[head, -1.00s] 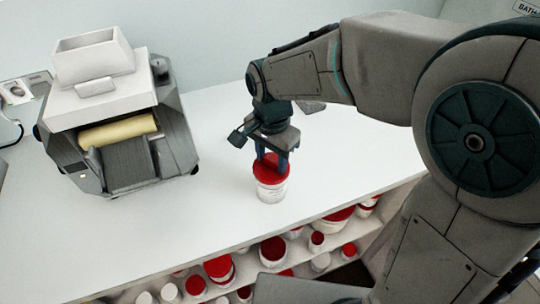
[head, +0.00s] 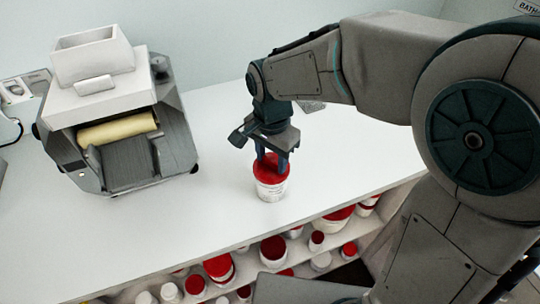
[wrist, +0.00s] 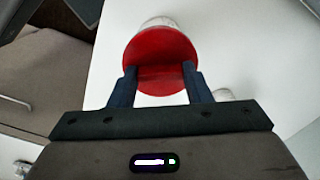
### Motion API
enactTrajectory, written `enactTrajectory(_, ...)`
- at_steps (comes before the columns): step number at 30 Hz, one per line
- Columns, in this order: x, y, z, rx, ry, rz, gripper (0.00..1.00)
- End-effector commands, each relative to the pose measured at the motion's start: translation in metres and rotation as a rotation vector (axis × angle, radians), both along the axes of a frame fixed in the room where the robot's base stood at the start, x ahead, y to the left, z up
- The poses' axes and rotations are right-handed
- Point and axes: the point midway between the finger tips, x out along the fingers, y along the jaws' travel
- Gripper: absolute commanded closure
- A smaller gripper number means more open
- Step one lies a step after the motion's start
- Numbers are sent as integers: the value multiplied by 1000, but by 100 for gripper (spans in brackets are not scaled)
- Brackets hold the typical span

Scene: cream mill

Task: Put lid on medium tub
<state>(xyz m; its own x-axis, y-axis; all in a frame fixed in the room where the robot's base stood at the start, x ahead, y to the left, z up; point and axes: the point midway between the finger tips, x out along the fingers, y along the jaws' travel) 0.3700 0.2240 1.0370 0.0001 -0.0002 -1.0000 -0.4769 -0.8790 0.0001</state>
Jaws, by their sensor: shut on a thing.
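The medium tub (head: 271,191) is white with printing and stands upright near the counter's front edge in the head view. A red round lid (head: 266,168) is on top of it; I cannot tell whether it is fully seated. My gripper (head: 271,160) points down over the tub, shut on the red lid. In the wrist view, the lid (wrist: 160,48) lies between the two fingers (wrist: 160,84) and hides most of the tub. Part of the white tub (wrist: 160,22) shows past the lid's far edge.
A grey-and-white mill machine (head: 110,120) with a yellow roller stands at the left on the white counter (head: 215,170). A shelf below the front edge holds several red-lidded tubs (head: 219,268). A small grey item (head: 312,106) lies behind my gripper. Counter between machine and tub is clear.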

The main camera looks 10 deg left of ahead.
Motion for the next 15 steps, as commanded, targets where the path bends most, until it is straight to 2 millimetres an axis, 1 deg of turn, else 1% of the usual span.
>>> enactTrajectory(12,0,0,-2,0,0,0,77)
enactTrajectory(13,0,0,-2,0,0,0,48)
enactTrajectory(15,0,0,-2,0,0,0,30)
